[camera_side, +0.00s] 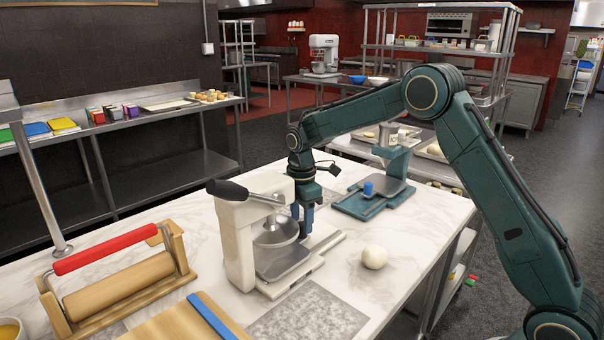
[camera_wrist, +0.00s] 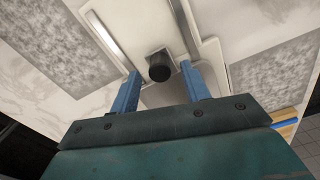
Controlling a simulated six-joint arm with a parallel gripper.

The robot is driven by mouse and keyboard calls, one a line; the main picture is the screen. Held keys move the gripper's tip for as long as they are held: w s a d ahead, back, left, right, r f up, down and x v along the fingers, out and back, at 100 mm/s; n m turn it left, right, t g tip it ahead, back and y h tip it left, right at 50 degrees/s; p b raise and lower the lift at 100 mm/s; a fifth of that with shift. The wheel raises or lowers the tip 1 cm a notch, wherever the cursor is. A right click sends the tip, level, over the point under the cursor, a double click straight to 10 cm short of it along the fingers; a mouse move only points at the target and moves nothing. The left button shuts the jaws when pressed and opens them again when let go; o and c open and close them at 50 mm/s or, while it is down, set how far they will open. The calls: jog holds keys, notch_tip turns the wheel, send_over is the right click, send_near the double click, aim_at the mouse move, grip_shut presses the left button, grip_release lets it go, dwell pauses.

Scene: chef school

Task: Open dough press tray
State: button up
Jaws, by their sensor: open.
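The dough press (camera_side: 238,245) is a cream-white stand with a dark lever handle and a round metal plate. It stands on the marble counter at the middle of the side view. Its flat metal tray (camera_side: 278,262) sits low under the plate; I cannot tell from this view how far it is pulled out. My gripper (camera_side: 307,224) points down at the press's far right side, close to the tray. In the wrist view, my open blue fingers (camera_wrist: 161,69) stand on either side of a black knob (camera_wrist: 159,70), with a gap visible on both sides. The knob is hidden in the side view.
A dough ball (camera_side: 374,257) lies right of the press. A blue press (camera_side: 373,195) stands behind it. A wooden roller frame with a red handle (camera_side: 105,248) is at left. A grey speckled mat (camera_side: 308,315) lies in front. The counter's right side is mostly clear.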

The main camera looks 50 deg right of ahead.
jog(key=shift+f, duration=1.15)
grip_shut()
